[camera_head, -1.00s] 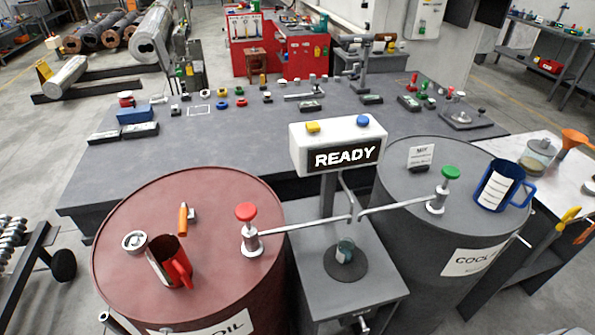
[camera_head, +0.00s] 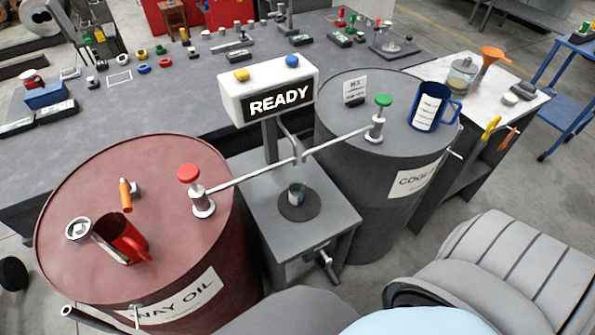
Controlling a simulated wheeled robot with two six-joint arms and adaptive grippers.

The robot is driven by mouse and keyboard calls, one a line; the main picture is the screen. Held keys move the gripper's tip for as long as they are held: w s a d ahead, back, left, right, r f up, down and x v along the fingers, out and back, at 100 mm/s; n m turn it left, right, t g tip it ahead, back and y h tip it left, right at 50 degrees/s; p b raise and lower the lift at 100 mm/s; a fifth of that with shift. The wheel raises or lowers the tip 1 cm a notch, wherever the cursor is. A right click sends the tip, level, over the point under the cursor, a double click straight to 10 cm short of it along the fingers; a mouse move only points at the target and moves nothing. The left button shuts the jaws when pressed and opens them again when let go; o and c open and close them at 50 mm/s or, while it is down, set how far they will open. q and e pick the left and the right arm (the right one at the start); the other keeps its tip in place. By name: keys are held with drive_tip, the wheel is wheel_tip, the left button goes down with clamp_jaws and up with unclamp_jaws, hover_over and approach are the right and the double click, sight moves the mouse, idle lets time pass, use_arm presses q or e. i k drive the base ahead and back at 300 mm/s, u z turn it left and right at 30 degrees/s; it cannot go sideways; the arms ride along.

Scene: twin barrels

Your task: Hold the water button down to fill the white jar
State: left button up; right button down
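A white box (camera_head: 268,90) with a black READY display stands on a post between two barrels. A yellow button (camera_head: 242,75) and a blue button (camera_head: 292,61) sit on its top, both apparently raised. No visible label says which is the water button. A small jar (camera_head: 297,193), looking teal and pale, stands on a dark round pad (camera_head: 299,208) below the centre spout. Its fill level is too small to tell. I see no plainly white jar. Neither of my grippers is in view, and nothing touches the buttons.
The red way oil barrel (camera_head: 120,183) at left carries a red knob (camera_head: 188,173) and a red jug (camera_head: 125,240). The grey coolant barrel (camera_head: 390,165) carries a green knob (camera_head: 383,100) and a blue jug (camera_head: 434,108). A grey workbench (camera_head: 190,95) with several small parts stands behind.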

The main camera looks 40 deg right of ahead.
sight(291, 61)
drive_tip(key=u, duration=2.05)
drive_tip(key=k, duration=2.4)
drive_tip(key=z, duration=0.95)
